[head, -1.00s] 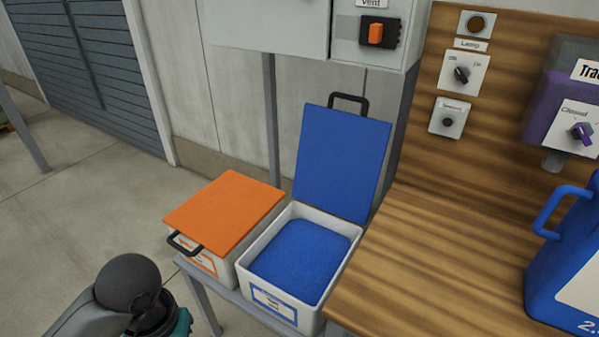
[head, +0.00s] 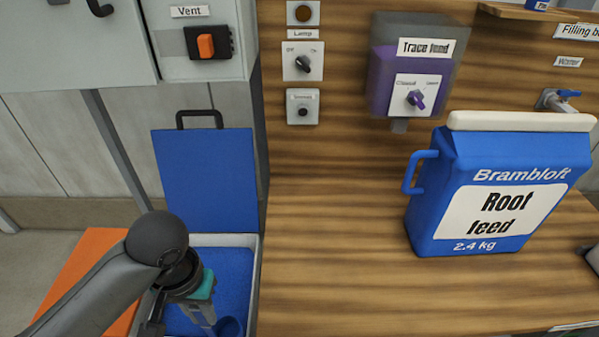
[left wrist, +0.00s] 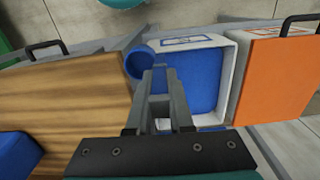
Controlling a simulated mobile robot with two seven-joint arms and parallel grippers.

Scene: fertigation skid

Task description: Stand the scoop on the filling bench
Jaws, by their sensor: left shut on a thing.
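The blue scoop (head: 229,327) shows at the bottom edge of the head view, partly cut off. Its round cup also shows in the left wrist view (left wrist: 140,63). My left gripper (head: 208,322) is shut on the scoop, over the open bin of blue granules near the bench's left edge. In the left wrist view its fingers (left wrist: 160,78) are close together, with the cup just beyond their tips. The wooden filling bench (head: 330,275) lies to the right of this gripper in the head view. My right gripper is not in view.
The open white bin (head: 246,240) has its blue lid (head: 205,180) raised behind it. An orange-lidded bin (head: 85,265) stands to its left. A large blue Root feed jug (head: 490,190) stands on the bench's right side. The bench's left and front middle are clear.

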